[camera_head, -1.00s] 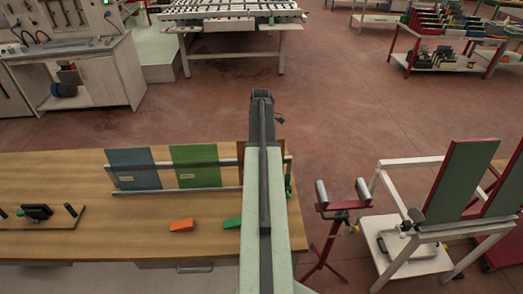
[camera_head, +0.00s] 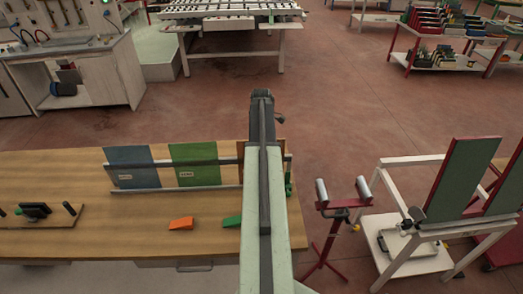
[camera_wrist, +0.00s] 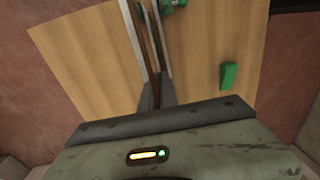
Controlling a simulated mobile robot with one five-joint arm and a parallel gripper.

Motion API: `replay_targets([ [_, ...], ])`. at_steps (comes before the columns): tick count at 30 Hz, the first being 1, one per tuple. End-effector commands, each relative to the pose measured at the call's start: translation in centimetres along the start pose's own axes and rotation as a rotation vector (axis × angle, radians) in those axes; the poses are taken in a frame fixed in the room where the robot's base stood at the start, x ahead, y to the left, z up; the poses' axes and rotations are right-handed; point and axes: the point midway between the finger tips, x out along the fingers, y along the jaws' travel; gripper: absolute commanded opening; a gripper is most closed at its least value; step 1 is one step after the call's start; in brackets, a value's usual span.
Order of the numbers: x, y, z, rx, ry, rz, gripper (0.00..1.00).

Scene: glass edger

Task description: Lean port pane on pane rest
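A low rack with a white rail (camera_head: 215,188) stands on the wooden bench. A blue pane (camera_head: 132,167) and a green pane (camera_head: 194,164) lean in it, each with a small label too small to read. A brown pane (camera_head: 281,150) is mostly hidden behind my arm. I cannot tell which is the port pane, or whether this rack is the pane rest. In the wrist view my gripper (camera_wrist: 158,92) points down over the rack. Its two dark fingers stand slightly apart, with a thin brown edge (camera_wrist: 157,50) running between or just beyond them; contact is unclear.
An orange wedge (camera_head: 181,223) and a green wedge (camera_head: 232,221) lie in front of the rack. A wooden fixture (camera_head: 40,214) is at the bench's left. A red roller stand (camera_head: 337,215) and a white cart with green boards (camera_head: 460,180) stand to the right.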

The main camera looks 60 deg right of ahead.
Motion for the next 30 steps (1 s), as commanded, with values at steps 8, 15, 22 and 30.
replay_targets([
  [8,0.4,0.0,0.0,0.0,0.0,0.0,0.07],
  [15,0.3,0.0,0.0,0.0,0.0,0.0,0.3],
  [22,0.2,0.0,0.0,0.0,0.0,0.0,0.3],
  [30,-3.0,0.0,0.0,0.0,0.0,0.0,0.3],
])
